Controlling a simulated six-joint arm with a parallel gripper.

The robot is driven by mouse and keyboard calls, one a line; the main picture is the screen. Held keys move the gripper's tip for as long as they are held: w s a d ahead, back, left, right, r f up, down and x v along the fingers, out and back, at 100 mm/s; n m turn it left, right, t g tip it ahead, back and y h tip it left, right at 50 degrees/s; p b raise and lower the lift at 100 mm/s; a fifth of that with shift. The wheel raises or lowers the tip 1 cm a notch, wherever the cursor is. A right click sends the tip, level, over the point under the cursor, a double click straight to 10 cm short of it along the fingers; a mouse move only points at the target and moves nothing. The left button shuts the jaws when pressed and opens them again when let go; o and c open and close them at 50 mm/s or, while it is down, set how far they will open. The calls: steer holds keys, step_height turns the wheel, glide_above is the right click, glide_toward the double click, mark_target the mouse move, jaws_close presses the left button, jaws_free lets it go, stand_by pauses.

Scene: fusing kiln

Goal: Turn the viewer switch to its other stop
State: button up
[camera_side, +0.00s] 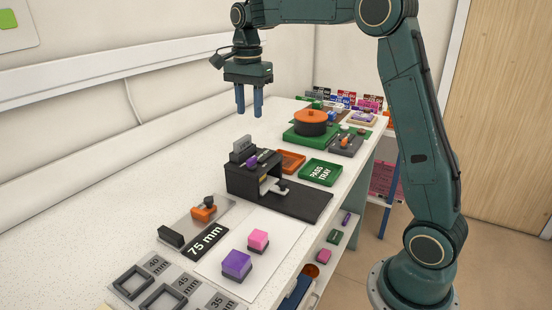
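My gripper (249,113) hangs above the far part of the white bench, its two blue fingers pointing down and apart, with nothing between them. It is clear of everything on the bench. A black box-shaped device (252,183) stands mid-bench on a dark base, with a purple part on top and a pale, lever-like part at its front; it may be the viewer. I cannot tell for sure which part is the viewer switch or at which stop it sits. A small grey panel (346,145) with little knobs lies beyond it, beside a green base.
An orange-lidded dark round pot (311,122) stands on the green base. A green pass tray (321,172) and an orange tray (290,161) lie nearer. Pink (258,240) and purple (237,264) blocks sit on a white sheet. The bench's left side is clear.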

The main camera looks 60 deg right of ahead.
mark_target(252, 158)
step_height(252, 158, down, 14)
steer(key=shift+r, duration=0.2)
stand_by(0.5)
jaws_close()
